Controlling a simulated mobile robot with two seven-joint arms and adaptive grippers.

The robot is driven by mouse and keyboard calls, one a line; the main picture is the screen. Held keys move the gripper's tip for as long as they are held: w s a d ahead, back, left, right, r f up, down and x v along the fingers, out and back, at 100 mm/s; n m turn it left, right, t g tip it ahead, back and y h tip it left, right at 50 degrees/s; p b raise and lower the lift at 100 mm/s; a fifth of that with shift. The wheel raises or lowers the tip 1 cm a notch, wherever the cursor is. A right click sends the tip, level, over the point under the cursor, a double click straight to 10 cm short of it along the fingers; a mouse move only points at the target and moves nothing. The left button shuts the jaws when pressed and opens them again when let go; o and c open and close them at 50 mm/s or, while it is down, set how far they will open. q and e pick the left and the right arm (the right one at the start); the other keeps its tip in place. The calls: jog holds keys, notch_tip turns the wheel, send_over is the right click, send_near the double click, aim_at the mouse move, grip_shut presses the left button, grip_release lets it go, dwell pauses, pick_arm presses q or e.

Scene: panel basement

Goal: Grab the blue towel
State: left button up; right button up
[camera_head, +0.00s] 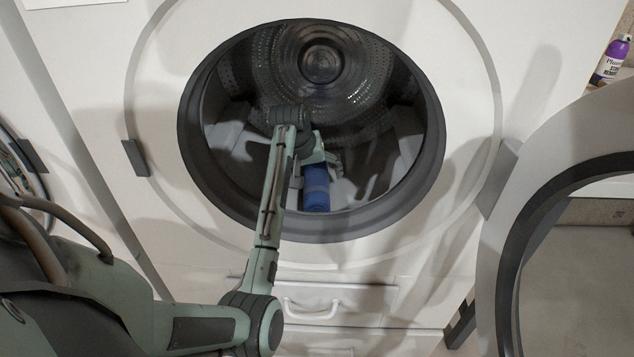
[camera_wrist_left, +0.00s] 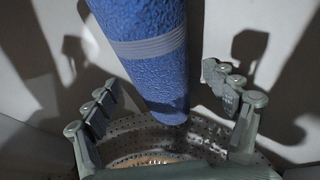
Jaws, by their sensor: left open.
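The blue towel (camera_head: 316,188) is a rolled cylinder with a paler band, lying inside the washer drum near its front opening. In the left wrist view the towel (camera_wrist_left: 155,60) runs from the top edge down between the two fingers. My left arm reaches into the drum, and the left gripper (camera_head: 318,160) is at the far end of the towel. In the left wrist view the left gripper (camera_wrist_left: 168,100) is open, with a finger on each side of the towel and a visible gap on both sides. My right gripper is not in view.
The washer's dark round rim (camera_head: 425,185) surrounds my left arm. The open washer door (camera_head: 520,240) stands at the right. A drawer with a white handle (camera_head: 312,308) is below. A purple bottle (camera_head: 610,62) stands at the upper right.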

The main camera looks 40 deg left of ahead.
pick_arm(q)
jog(key=shift+c, duration=0.4)
jog(key=c, duration=1.3)
jog(key=shift+o, duration=0.2)
jog(key=shift+r, duration=0.1)
